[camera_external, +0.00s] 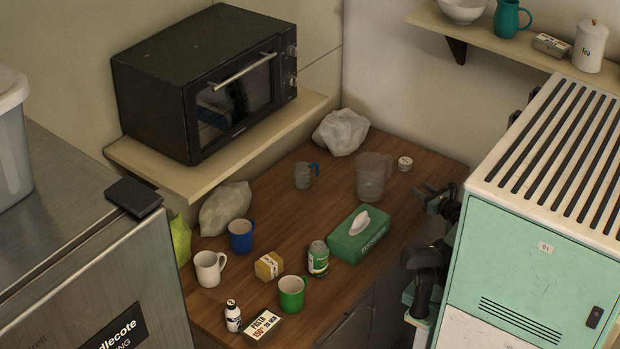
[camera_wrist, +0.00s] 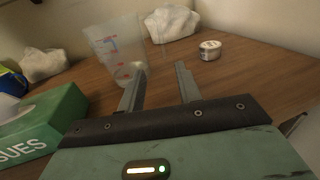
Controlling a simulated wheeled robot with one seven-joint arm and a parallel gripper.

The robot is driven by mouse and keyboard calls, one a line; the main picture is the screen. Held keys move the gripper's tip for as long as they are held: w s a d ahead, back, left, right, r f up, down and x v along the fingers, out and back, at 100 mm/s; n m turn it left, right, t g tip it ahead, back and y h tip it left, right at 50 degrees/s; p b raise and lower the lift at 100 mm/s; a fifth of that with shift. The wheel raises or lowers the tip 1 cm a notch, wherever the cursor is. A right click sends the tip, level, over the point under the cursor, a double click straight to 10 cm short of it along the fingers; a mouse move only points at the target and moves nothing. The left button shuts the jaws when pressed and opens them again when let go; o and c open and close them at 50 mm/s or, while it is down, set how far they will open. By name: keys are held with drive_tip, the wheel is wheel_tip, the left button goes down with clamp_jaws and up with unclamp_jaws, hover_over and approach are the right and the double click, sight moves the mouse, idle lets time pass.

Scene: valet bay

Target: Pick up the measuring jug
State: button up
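The measuring jug (camera_external: 370,178) is a large clear, greyish jug standing upright on the wooden counter near the back wall. In the wrist view the jug (camera_wrist: 118,55) shows red and blue markings and sits at upper left, beyond the left finger. My gripper (camera_external: 428,193) is at the right edge of the counter, to the right of the jug and apart from it. In the wrist view the two fingers of my gripper (camera_wrist: 158,82) are spread with nothing between them.
A green tissue box (camera_external: 360,235) stands in front of the jug. A round tin (camera_external: 405,163) and crumpled bag (camera_external: 341,131) are behind it. A small blue-handled jug (camera_external: 305,176) stands left. Bare counter lies between gripper and jug.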

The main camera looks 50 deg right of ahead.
drive_tip(key=p, duration=0.2)
approach(389, 175)
drive_tip(key=w+r, duration=0.1)
drive_tip(key=w+d+r, duration=0.1)
drive_tip(key=w, duration=0.1)
drive_tip(key=w+r, duration=0.1)
drive_tip(key=w, duration=0.1)
drive_tip(key=shift+d+r, duration=0.3)
drive_tip(key=shift+r+p+x, duration=0.1)
drive_tip(key=shift+p+x, duration=0.25)
drive_tip(key=shift+x, duration=0.95)
drive_tip(key=shift+r+p+x, duration=0.15)
drive_tip(key=shift+p+x, duration=0.2)
drive_tip(key=shift+x, duration=0.95)
drive_tip(key=shift+d, duration=0.15)
clamp_jaws()
